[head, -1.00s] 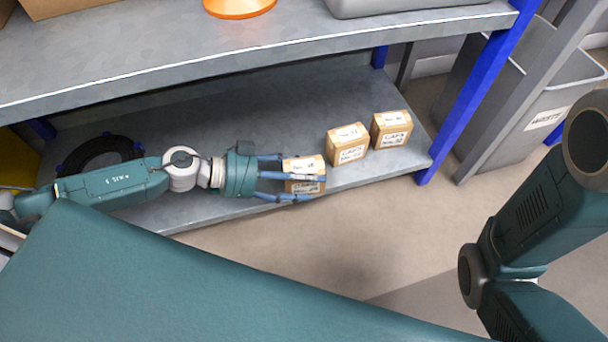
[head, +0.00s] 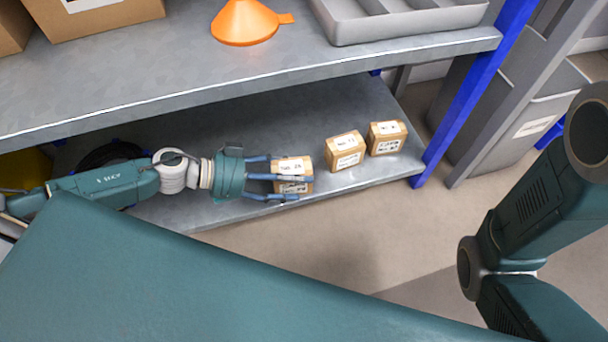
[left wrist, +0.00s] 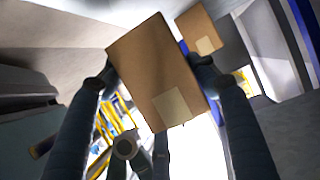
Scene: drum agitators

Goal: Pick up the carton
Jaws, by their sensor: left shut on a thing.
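A small brown carton with white labels (head: 293,167) is between the fingers of my left gripper (head: 297,181), over the lower shelf near its front edge. The gripper is shut on it from the left side, with fingers along its front and back. In the left wrist view the carton (left wrist: 150,65) fills the space between the two fingers (left wrist: 158,88), tilted in the picture. I cannot tell whether its bottom is clear of the shelf. My right gripper is out of view; only links of my right arm show at the right.
Two similar cartons, a middle one (head: 345,152) and a far one (head: 386,138), stand to the right on the lower shelf (head: 240,126). The upper shelf (head: 190,75) hangs above, bearing an orange funnel (head: 245,22) and a grey tray (head: 400,25). A blue post (head: 475,90) bounds the right.

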